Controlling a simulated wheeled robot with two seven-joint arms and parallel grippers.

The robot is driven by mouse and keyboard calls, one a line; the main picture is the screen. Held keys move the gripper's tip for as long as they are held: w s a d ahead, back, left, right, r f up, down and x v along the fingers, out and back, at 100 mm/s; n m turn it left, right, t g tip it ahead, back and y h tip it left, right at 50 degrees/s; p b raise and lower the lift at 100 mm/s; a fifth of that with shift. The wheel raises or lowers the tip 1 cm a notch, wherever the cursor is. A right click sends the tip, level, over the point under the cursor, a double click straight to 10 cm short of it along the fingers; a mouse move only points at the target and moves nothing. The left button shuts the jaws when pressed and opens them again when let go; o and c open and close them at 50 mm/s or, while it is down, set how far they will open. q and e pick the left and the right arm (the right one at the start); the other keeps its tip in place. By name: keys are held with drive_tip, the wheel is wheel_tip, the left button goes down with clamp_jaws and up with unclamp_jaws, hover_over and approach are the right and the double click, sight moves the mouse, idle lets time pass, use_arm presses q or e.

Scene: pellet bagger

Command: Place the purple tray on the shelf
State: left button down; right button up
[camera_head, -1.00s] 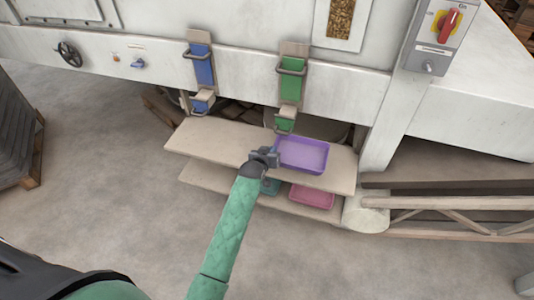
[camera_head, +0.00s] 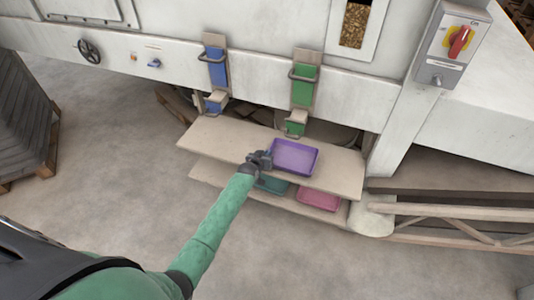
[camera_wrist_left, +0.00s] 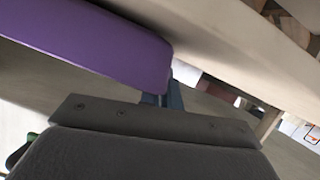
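The purple tray (camera_head: 294,156) is over the upper shelf board (camera_head: 215,137), right of its middle and in front of the green latch. It looks level; whether it rests on the board or hangs just above it I cannot tell. My left gripper (camera_head: 262,160) is at the tray's left edge and appears shut on its rim. In the left wrist view the tray's purple side (camera_wrist_left: 95,42) fills the upper left, close against the finger (camera_wrist_left: 174,96); the grip itself is mostly hidden. My right gripper is not in view.
On the lower board (camera_head: 212,176) sit a teal tray (camera_head: 272,184), partly hidden by my gripper, and a pink tray (camera_head: 319,196). Blue (camera_head: 216,68) and green (camera_head: 304,82) latches hang above the shelf. A leg and rail (camera_head: 450,211) stand at right. The left part of the upper board is bare.

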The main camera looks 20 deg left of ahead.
use_arm(q)
drive_tip(key=shift+f, duration=0.15)
drive_tip(key=shift+f, duration=0.1)
drive_tip(key=c, duration=1.6)
unclamp_jaws()
